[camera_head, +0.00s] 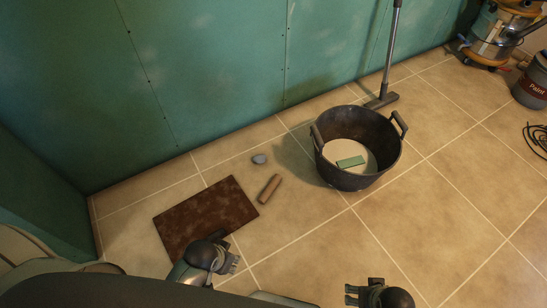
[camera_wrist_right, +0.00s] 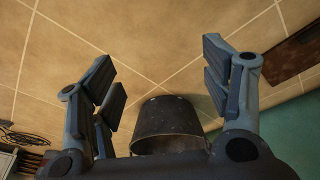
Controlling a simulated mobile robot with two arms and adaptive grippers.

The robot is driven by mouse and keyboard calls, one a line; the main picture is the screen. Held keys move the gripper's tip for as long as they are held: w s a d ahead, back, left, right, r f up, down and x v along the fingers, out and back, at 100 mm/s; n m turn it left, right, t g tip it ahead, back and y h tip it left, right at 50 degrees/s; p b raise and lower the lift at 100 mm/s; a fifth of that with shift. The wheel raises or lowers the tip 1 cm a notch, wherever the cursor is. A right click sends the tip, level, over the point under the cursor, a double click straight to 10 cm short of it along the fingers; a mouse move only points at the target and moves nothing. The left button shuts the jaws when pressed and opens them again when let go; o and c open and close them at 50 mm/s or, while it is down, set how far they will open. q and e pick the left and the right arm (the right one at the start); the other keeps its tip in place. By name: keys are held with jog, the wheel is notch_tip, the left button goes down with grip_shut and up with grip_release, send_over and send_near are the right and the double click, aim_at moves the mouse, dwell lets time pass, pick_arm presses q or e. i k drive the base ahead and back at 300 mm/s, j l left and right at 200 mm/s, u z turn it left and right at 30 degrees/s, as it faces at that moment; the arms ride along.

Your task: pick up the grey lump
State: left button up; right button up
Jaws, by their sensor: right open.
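The grey lump (camera_head: 259,158) is a small rounded stone-like piece lying on the tiled floor near the green wall in the head view. It is not visible in the right wrist view. My left gripper (camera_head: 232,254) is at the lower edge of the brown mat, below the lump and apart from it; its finger opening is too small to tell. My right gripper (camera_head: 351,293) is at the bottom of the head view, far from the lump. In the right wrist view its fingers (camera_wrist_right: 160,72) are spread with nothing between them.
A black bucket (camera_head: 347,180) holding a pale disc and a green block (camera_head: 350,162) stands right of the lump. A brown cylinder (camera_head: 270,188) lies just below the lump, beside the brown mat (camera_head: 200,215). A vacuum pole (camera_head: 389,60) leans behind. Floor at lower right is clear.

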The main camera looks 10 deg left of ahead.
aim_at(260, 158)
jog(key=i+l+u, duration=0.3)
jog(key=i+l, duration=0.2)
jog(key=i+l+u, duration=0.35)
jog(key=l, duration=0.3)
jog(key=i, duration=0.1)
